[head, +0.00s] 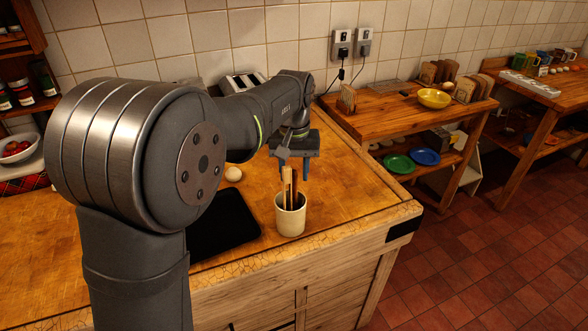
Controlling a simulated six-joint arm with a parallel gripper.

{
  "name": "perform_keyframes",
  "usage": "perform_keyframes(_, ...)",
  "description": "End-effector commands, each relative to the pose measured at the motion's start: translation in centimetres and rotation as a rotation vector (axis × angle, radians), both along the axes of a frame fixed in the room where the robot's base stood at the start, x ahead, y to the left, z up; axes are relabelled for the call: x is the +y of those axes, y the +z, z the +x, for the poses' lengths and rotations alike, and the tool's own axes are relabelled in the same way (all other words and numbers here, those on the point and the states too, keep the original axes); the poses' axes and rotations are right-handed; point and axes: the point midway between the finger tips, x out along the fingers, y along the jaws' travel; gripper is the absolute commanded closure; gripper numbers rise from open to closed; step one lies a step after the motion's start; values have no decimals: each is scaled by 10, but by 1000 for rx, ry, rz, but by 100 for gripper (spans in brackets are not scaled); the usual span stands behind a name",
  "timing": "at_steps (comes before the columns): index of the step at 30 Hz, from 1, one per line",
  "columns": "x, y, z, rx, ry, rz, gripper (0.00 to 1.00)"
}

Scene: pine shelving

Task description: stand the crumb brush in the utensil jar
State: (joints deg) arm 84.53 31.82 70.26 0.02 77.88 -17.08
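The utensil jar (290,219) is a cream cup standing upright near the front right corner of the wooden worktop. Several slim sticks or handles (289,188), pale wood and darker reddish brown, stand upright in it. I cannot tell which of them, if any, is the crumb brush; anything lower down is hidden by the jar wall. My gripper (295,169) is just above the jar, pointing down. Its two fingers look apart, with the tops of the handles showing between and below them. I see no finger pressed on a handle.
A white egg-like object (233,174) and a black panel (223,222) lie left of the jar. A toaster (243,82) stands behind my arm. The worktop (345,190) right of the jar is clear up to its edge. A shelf unit with a yellow bowl (434,98) stands beyond.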

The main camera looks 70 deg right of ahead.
Motion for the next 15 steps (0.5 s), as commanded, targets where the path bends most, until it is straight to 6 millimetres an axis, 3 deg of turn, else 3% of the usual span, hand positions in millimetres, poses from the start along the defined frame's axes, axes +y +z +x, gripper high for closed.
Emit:
perform_keyframes(8,0,3,0,0,0,-1,62)
perform_keyframes(15,-1,38,0,-1,0,-5,62)
